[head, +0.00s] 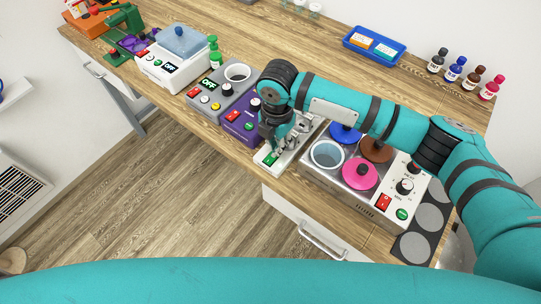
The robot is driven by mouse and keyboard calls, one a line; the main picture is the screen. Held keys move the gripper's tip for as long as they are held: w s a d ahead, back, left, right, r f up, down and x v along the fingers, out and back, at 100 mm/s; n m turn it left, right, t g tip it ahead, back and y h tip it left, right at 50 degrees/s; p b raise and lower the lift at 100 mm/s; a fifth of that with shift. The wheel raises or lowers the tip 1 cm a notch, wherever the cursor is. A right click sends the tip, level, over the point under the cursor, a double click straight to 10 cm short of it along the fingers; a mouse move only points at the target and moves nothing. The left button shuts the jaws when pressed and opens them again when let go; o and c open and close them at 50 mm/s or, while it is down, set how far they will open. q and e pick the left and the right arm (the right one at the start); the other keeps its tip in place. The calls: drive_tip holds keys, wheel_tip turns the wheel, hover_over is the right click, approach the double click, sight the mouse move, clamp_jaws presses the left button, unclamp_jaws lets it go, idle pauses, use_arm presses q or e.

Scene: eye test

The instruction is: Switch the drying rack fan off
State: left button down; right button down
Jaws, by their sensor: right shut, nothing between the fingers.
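A pale rack-like unit (287,157) with grey metal posts stands on the wooden bench; it looks like the drying rack. A green button (269,160) shows at its front end. Any other button on it is hidden or too small to tell, and I cannot see the fan turning. My right gripper (272,146) points down over the front part of this unit, just behind the green button. It is shut and empty. I cannot tell whether its tips touch the unit. My left gripper is not in view.
A purple device (238,128) with a red switch stands close left of the gripper. A grey hotplate-like box (207,98) and a white box with a blue lid (160,72) stand farther left. A steel multi-place unit (325,182) stands right, under my arm. Bottles line the back right.

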drive_tip(key=shift+f, duration=0.65)
drive_tip(key=shift+s, duration=0.1)
wheel_tip(320, 180, up, 7)
drive_tip(key=p, duration=0.7)
idle(0.3)
idle(0.5)
